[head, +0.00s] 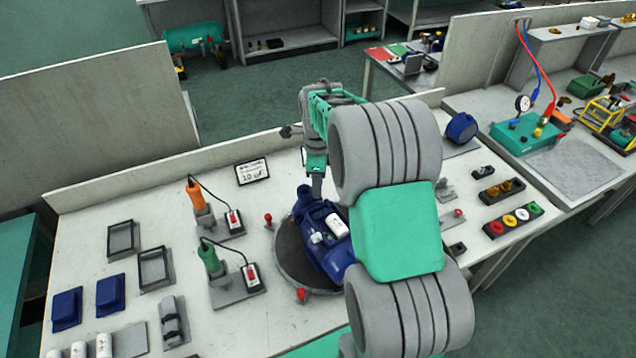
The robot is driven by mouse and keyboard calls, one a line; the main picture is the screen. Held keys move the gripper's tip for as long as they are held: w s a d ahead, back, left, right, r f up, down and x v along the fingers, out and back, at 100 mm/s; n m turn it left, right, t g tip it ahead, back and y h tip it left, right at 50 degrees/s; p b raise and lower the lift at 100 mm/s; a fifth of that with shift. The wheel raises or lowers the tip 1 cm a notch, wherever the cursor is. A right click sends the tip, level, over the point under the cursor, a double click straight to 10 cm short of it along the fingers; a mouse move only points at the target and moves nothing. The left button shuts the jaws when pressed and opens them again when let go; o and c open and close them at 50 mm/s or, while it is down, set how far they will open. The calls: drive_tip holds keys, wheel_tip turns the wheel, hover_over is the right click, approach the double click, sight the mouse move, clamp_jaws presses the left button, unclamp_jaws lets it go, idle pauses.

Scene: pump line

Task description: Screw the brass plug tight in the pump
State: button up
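The blue pump (333,262) lies on a dark round turntable (291,262) in the middle of the bench. A white cylinder (336,225) sits on its upper side. My gripper (317,196) points down at the far end of the pump, close to or touching it. Its fingertips are too small and too near the pump to tell whether they are open or shut. I cannot make out a brass plug in the pump or the gripper. Brass-coloured parts (505,188) stand in a dark holder at the right. My arm hides the right side of the pump.
An orange screwdriver (195,196) and a green one (210,259) stand in holders left of the turntable. Red knobs (301,295) sit around it. Empty black frames (122,239) and blue covers (110,294) lie farther left. A strip of coloured caps (509,220) lies right.

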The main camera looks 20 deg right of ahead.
drive_tip(key=n, duration=0.3)
idle(0.4)
drive_tip(key=n, duration=0.3)
drive_tip(key=shift+n, duration=0.4)
drive_tip(key=n, duration=0.3)
drive_tip(key=shift+n, duration=0.3)
